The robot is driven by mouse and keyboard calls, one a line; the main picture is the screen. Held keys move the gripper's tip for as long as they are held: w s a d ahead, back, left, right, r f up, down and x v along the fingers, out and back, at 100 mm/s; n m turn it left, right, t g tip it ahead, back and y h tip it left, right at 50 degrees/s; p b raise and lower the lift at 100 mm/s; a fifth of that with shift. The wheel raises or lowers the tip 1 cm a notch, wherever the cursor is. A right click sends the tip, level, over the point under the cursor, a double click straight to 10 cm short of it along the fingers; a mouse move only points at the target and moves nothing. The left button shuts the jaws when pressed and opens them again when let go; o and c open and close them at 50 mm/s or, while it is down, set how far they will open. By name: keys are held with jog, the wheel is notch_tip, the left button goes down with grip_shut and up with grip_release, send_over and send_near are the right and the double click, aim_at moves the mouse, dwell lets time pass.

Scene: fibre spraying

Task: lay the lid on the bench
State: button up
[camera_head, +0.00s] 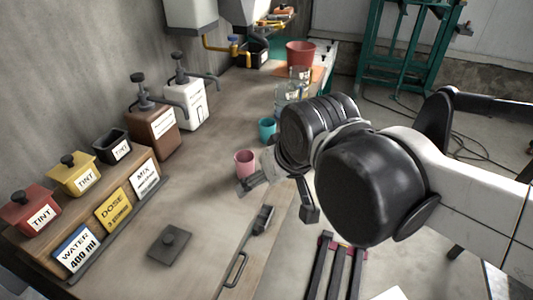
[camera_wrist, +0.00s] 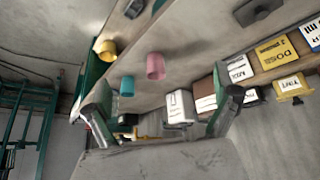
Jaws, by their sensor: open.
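A small black open box (camera_head: 112,146) with a label stands on the wooden shelf without a lid. My gripper (camera_head: 277,200) is open and empty above the bench's right edge, to the right of the lid and apart from it. Its two spread fingers (camera_wrist: 162,108) show in the wrist view.
Red (camera_head: 30,208) and yellow (camera_head: 74,175) lidded tint boxes stand on the shelf. Brown (camera_head: 153,130) and white (camera_head: 186,100) pump dispensers stand behind. Pink (camera_head: 244,163) and teal (camera_head: 267,129) cups stand near my gripper. A dark brush-like tool (camera_head: 264,218) lies near the bench edge.

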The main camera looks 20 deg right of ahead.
jog(key=s+d, duration=0.1)
jog(key=d+m+t, duration=0.1)
jog(key=d, duration=0.1)
jog(key=shift+s+f+h, duration=0.1)
jog(key=shift+s+h, duration=0.2)
jog(key=shift+s, duration=0.1)
